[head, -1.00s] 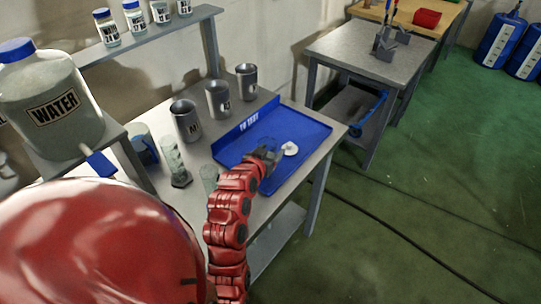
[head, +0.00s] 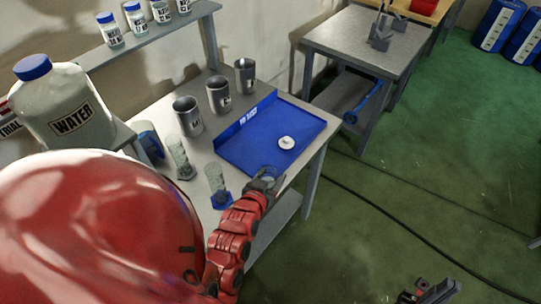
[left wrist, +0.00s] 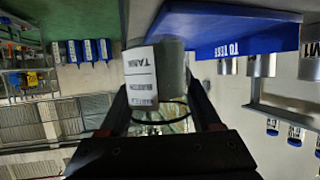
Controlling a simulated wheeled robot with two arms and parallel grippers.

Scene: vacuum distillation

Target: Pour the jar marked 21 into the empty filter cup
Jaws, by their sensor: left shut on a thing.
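My left gripper (head: 268,183) is shut on a small container with a white printed label (left wrist: 141,75), above the near edge of the blue tray. The container's label appears upside down in the left wrist view, and I cannot read a 21 on it. Two clear cylindrical vessels stand on the table left of the gripper: one with a dark base (head: 180,155) and one with a blue base (head: 216,180). I cannot tell which is the filter cup. My right gripper (head: 428,292) is at the bottom edge, far from the table; its jaws are unclear.
The blue tray (head: 240,158) holds a white disc (head: 287,142). Several grey metal cups, one here (head: 219,96), stand behind it. A large WATER jug (head: 65,110) stands at the left. Several labelled jars line the shelf (head: 150,35). Green floor is open at right.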

